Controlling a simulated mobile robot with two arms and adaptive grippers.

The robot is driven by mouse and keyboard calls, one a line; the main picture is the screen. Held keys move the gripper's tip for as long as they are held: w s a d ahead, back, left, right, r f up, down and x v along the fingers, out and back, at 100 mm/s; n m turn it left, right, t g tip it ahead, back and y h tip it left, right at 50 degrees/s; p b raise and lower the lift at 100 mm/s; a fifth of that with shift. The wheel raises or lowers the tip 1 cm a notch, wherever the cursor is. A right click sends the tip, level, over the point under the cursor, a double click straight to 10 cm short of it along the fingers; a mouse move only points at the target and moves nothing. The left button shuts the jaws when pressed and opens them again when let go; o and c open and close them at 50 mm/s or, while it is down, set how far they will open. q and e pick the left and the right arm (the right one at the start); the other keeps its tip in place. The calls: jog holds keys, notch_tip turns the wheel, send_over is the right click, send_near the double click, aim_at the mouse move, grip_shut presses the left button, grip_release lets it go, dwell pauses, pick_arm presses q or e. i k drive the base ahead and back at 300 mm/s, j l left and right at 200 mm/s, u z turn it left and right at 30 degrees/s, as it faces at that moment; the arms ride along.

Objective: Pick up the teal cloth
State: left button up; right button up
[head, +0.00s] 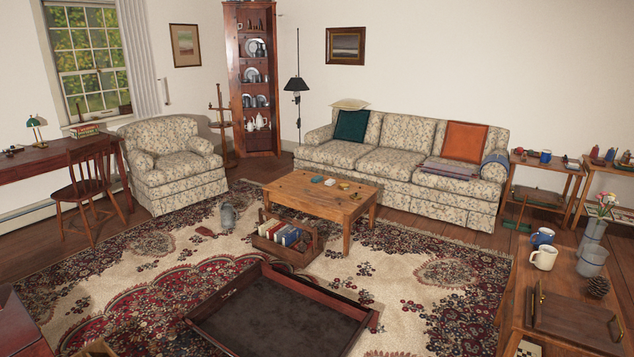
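A small teal item (330,182) lies on the wooden coffee table (300,188) in the middle of the room. It is too small to tell whether it is a cloth. A pale item (317,179) lies beside it. A dark teal cushion (351,126) leans on the left of the floral sofa (380,160). Neither of my grippers is in view.
A large dark tray-like box (285,310) lies on the patterned rug in front. A wooden book carrier (285,242) and a grey watering can (228,215) stand before the coffee table. A wooden table (515,290) with mugs is at right. Open rug lies at left.

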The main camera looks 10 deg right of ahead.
aim_at(317, 178)
jog(key=z, duration=1.35)
jog(key=l+z, duration=0.3)
jog(key=z, duration=0.15)
jog(key=l+z, duration=0.7)
jog(key=z, duration=0.25)
jog(key=l+z, duration=0.3)
jog(key=z, duration=0.15)
jog(key=i+l, duration=1.05)
jog(key=i, duration=0.15)
jog(key=i+j+u, duration=0.15)
jog(key=i+u, duration=0.45)
jog(key=u, duration=0.15)
jog(key=i+u, duration=0.4)
jog(key=i+l+u, duration=0.15)
jog(key=u, duration=0.2)
jog(key=i+j, duration=0.1)
jog(key=i, duration=0.8)
jog(key=i+j, duration=0.1)
jog(key=i, duration=0.85)
jog(key=i+u, duration=0.2)
jog(key=i, duration=0.75)
jog(key=i+u, duration=0.15)
jog(key=i, duration=0.8)
jog(key=i+u, duration=0.2)
jog(key=i, duration=0.4)
jog(key=i+l+u, duration=0.15)
jog(key=i, duration=0.5)
jog(key=i+l+u, duration=0.2)
jog(key=i, duration=0.4)
